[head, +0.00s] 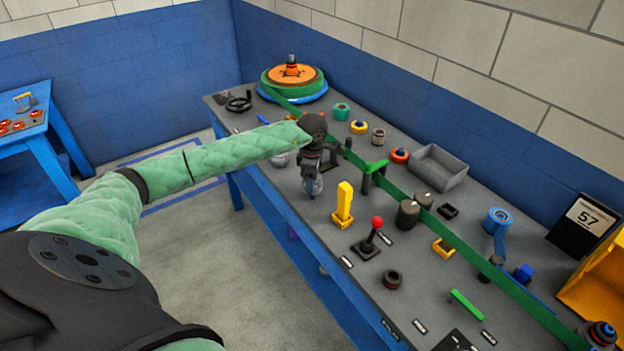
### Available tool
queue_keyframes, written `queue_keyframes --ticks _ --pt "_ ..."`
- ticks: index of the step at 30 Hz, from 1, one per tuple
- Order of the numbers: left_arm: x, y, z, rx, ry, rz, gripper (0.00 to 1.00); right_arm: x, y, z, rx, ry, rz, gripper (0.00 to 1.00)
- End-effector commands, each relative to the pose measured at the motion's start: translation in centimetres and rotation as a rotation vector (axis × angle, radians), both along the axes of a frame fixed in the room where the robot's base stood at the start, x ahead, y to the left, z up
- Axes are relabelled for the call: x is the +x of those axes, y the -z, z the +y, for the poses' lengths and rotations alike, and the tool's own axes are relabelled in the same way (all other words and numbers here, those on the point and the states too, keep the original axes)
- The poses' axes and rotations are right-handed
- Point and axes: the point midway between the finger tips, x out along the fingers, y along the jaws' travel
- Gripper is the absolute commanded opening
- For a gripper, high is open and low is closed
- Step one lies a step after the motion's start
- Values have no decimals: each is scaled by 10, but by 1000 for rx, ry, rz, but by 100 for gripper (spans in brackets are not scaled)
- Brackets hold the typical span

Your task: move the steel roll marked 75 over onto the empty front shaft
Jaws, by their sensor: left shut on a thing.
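My left arm comes in from the left in a green quilted sleeve, and its dark gripper (312,172) points down over the near side of the bench. It is shut on a silvery rounded piece (314,187), probably the steel roll, low over the bench's front edge. I cannot read a 75 on it, nor tell whether it touches the bench. Another pale silvery piece (279,160) shows partly behind my sleeve. I cannot make out for certain which fitting is the empty front shaft. My right gripper is not in view.
A green strip (455,241) runs along the bench from an orange and green reel (291,76), past two dark rollers (407,213). A yellow post (343,203) and red-knobbed lever (371,238) stand near the gripper.

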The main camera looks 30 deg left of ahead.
Motion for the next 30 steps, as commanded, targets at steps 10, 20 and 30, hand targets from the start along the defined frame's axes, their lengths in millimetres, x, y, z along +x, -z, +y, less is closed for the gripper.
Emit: queue_keyframes --ticks 10,20,30 --pt "0 15 0 0 0 -1 28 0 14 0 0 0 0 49" --pt "0 29 0 0 0 -1 28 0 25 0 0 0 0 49" --pt "1 36 0 -1 0 -1 28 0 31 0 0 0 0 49"
